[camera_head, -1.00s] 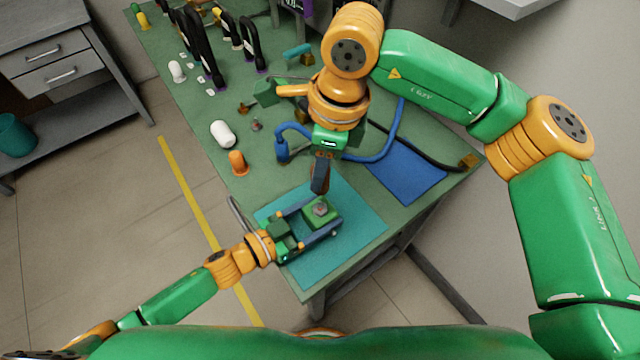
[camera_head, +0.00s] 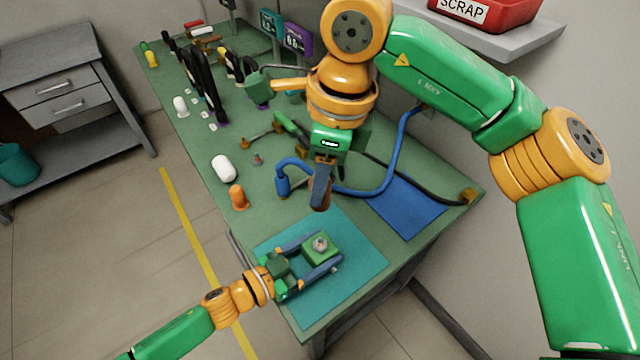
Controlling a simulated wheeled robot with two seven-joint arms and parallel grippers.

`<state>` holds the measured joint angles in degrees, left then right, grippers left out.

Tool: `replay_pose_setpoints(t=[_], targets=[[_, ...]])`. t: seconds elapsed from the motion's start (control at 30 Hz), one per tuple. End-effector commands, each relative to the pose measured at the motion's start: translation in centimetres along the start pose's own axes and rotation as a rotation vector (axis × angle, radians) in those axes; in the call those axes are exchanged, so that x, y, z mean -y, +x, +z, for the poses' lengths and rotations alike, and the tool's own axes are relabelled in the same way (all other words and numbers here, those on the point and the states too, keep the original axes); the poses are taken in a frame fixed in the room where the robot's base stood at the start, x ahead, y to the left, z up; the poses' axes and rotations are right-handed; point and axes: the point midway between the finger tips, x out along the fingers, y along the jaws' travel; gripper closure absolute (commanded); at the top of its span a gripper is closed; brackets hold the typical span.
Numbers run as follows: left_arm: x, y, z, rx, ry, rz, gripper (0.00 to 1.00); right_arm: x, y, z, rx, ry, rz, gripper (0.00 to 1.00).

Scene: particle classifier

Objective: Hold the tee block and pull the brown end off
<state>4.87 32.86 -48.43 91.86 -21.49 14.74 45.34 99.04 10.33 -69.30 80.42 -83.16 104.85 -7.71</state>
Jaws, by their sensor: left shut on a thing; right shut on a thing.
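The tee block (camera_head: 322,247) is a green block with a grey round fitting on top, above the teal mat at the near end of the bench. My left gripper (camera_head: 309,258) is shut on it, a long finger on each side. My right gripper (camera_head: 319,196) is shut above and beyond the block, clear of it.
The teal mat (camera_head: 350,285) lies under the block, with a blue mat (camera_head: 408,208) to the right. A blue hose (camera_head: 350,190) runs behind my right gripper. An orange part (camera_head: 238,197) and a white cylinder (camera_head: 224,169) stand left. A red SCRAP bin (camera_head: 500,15) sits on a shelf.

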Motion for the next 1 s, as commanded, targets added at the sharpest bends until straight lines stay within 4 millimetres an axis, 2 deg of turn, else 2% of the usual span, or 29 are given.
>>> replay_pose_setpoints(t=[0.2, 0.47, 0.7, 0.97, 1.0], targets=[[0.0, 0.0, 0.1, 0.003, -0.001, 0.0, 1.0, 0.0, -1.0, 0.2, 0.002, -0.001, 0.0, 1.0], [0.0, 0.0, 0.1, 0.003, -0.001, 0.0, 1.0, 0.0, -1.1, 0.2, 0.001, 0.0, 0.0, 1.0], [0.0, 0.0, 0.2, 0.003, -0.001, 0.0, 1.0, 0.0, -3.6, 0.6, 0.001, 0.0, -0.001, 1.0], [0.0, 0.0, 0.2, 0.004, -0.001, 0.0, 1.0, 0.0, -4.0, 0.6, 0.001, 0.0, 0.001, 1.0], [0.0, 0.0, 0.2, 0.004, -0.001, 0.0, 0.2, 0.0, -4.0, 0.6, 0.001, 0.0, 0.001, 1.0]])
